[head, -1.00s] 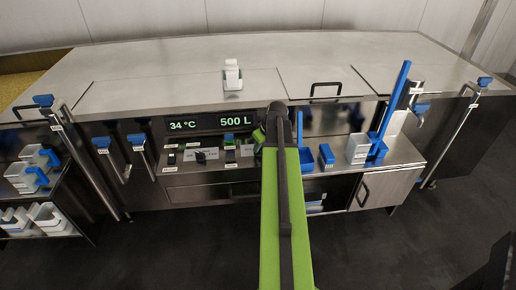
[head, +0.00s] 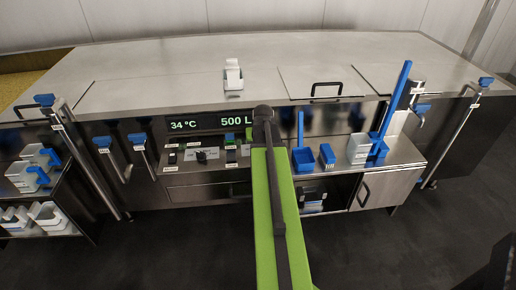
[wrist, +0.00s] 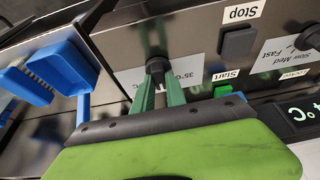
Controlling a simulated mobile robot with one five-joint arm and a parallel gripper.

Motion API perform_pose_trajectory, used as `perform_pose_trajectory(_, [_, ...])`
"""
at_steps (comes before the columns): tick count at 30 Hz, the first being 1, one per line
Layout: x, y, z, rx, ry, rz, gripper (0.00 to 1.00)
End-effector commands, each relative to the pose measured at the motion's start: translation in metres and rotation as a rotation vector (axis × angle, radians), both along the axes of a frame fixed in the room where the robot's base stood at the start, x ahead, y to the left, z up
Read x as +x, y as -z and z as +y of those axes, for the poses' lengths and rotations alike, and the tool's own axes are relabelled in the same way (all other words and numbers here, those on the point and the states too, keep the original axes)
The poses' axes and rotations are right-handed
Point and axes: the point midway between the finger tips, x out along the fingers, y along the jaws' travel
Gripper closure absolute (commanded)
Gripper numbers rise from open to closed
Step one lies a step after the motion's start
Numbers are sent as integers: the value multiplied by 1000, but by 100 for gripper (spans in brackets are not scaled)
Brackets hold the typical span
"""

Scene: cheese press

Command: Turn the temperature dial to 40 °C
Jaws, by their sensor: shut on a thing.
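The two green fingers of my gripper (wrist: 160,84) are closed around the dial. The dial's pointer and exact setting cannot be made out. In the head view my green arm hides the dial and most of the gripper. The display (head: 205,123) on the front panel reads 34 °C and 500 L.
Near the dial are a black Stop button (wrist: 238,42), a green Start button (wrist: 226,91) and a Slow/Med/Fast knob (wrist: 309,38). A blue-handled lever (head: 138,140) is further left.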

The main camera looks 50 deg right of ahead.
Motion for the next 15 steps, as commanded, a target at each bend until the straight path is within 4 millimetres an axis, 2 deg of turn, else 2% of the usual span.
perform_pose_trajectory(12, [1,0,1,2,6,-1,100])
perform_pose_trajectory(13, [1,0,1,2,6,-1,80])
perform_pose_trajectory(15, [0,0,1,1,5,-1,71])
